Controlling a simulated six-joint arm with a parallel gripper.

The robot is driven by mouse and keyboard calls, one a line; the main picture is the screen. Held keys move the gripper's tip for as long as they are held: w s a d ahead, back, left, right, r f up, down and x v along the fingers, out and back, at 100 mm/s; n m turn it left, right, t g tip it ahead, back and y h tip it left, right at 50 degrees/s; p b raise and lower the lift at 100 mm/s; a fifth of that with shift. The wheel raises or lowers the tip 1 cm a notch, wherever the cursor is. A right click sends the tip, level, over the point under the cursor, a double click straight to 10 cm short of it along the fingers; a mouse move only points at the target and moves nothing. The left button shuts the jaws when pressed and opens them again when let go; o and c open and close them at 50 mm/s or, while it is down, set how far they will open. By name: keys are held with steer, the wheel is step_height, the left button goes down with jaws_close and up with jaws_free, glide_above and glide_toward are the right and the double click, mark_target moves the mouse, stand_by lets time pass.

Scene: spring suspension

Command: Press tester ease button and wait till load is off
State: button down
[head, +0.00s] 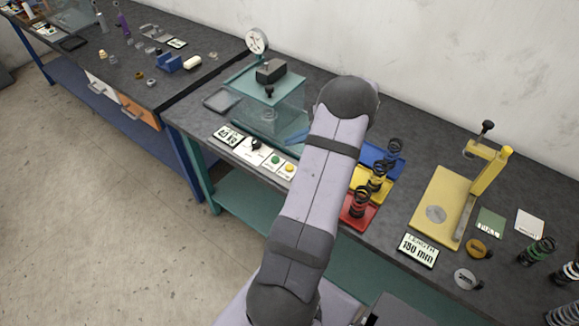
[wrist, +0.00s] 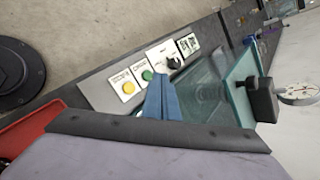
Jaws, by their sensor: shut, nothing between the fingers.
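The spring tester (head: 250,117) is a teal frame with clear panels, a black block on top and a round dial gauge (head: 257,40). Its front panel carries a display (head: 228,135), a black knob, a green button (head: 276,160) and a yellow button (head: 289,168). The button labels are too small to read. My gripper (wrist: 157,78) has blue fingers, shut and empty. In the wrist view the fingertips appear close to the green button (wrist: 148,75), with the yellow button (wrist: 128,87) to their left; contact cannot be told. In the head view my arm partly covers the gripper (head: 297,136).
Blue, yellow and red trays (head: 357,217) with dark springs stand right of my arm. A yellow length gauge (head: 440,205) with a 190 mm display (head: 418,250) and more springs lie further right. A second bench (head: 130,70) with small parts is at the left.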

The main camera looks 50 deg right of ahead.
steer(key=shift+f, duration=0.1)
steer(key=b, duration=0.5)
glide_above(293, 168)
step_height(293, 168, down, 7)
steer(key=shift+f, duration=0.1)
steer(key=shift+f+b, duration=0.45)
steer(key=shift+f, duration=0.3)
steer(key=shift+f, duration=0.1)
stand_by(1.6)
steer(key=shift+f+b, duration=0.35)
steer(key=shift+b, duration=0.15)
